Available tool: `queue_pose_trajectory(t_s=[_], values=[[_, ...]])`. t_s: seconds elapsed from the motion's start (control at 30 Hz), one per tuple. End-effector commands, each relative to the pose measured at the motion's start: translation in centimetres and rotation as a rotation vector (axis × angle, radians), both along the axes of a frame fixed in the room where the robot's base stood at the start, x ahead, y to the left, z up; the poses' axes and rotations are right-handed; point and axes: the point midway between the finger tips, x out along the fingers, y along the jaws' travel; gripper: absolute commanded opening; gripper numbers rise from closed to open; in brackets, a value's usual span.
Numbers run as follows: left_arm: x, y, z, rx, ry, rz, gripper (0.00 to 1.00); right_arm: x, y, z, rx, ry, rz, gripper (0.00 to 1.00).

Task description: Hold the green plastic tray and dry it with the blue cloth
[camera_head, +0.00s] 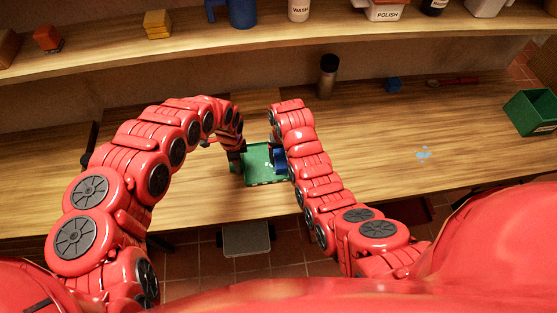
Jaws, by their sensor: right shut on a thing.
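The green plastic tray (262,178) is small in the head view, at the front part of the wooden worktop near the middle. My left gripper (238,165) is at the tray's left edge; its fingers are dark and too small to tell whether they are shut on it. The blue cloth (280,161) shows at the tray's right side. My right gripper (277,152) is shut on the cloth, over the tray's right part, and is mostly hidden behind my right arm. I cannot tell whether the cloth touches the tray.
A dark bottle (328,75) and a blue cube (393,85) stand at the back. A green crate (532,112) is at the far right. A light blue patch (424,153) lies on bare worktop. A shelf (200,50) with several containers runs above. A grey bin (246,239) is below.

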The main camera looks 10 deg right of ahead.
Motion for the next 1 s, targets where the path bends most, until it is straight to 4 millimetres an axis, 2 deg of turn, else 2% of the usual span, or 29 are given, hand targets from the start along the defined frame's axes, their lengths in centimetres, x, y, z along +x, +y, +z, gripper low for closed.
queue_pose_trajectory(t_s=[0.37, 1.0], values=[[0.0, 0.0, 0.0, 0.000, 0.000, 0.000, 0.00, 0.0, 3.3, 0.4, 0.001, 0.000, 0.002, 0.24], [0.0, 0.0, 0.0, 0.000, 0.000, 0.000, 0.00, 0.0, 3.3, 0.0, 0.001, -0.001, 0.001, 0.24]])
